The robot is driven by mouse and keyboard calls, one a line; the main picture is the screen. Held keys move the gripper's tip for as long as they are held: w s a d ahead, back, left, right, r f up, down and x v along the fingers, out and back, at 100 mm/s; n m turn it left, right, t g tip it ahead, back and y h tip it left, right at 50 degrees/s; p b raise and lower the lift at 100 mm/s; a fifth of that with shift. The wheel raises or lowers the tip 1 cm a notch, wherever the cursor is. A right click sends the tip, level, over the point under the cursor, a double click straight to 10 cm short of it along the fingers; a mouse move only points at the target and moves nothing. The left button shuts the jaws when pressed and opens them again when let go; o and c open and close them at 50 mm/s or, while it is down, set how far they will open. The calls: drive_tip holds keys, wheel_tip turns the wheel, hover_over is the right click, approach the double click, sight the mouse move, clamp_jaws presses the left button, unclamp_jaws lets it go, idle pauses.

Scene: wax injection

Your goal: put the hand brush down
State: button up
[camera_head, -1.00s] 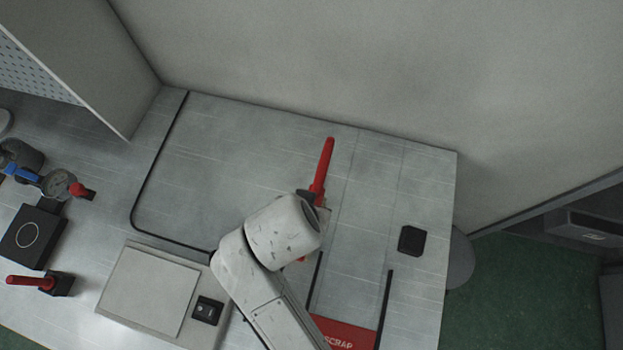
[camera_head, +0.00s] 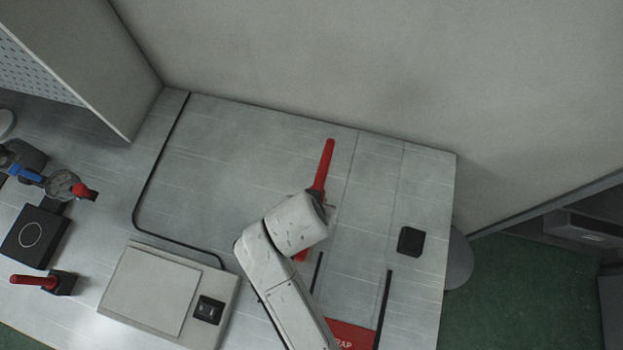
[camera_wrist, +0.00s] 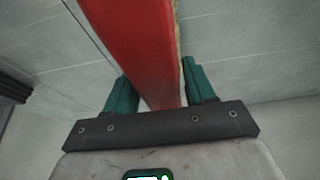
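The hand brush (camera_head: 324,166) is red. In the head view its handle points up and to the right past my wrist, and another red part shows below my wrist; the middle is hidden. In the wrist view the red brush (camera_wrist: 140,50) runs between my two green fingers, with a thin pale strip along its right edge. My gripper (camera_wrist: 162,88) appears shut on it, a finger against each side. In the head view my wrist covers most of the gripper. I cannot tell whether the brush touches the bench (camera_head: 240,140).
A red scrap area (camera_head: 350,335) lies at the front between dark strips. A black square pad (camera_head: 411,241) is to the right. A pale flat unit (camera_head: 150,285) and a dark block with a ring (camera_head: 35,237) stand left. The bench behind the gripper is clear.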

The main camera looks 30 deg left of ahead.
drive_tip(key=c, duration=0.9)
clamp_jaws()
drive_tip(key=shift+r, duration=0.15)
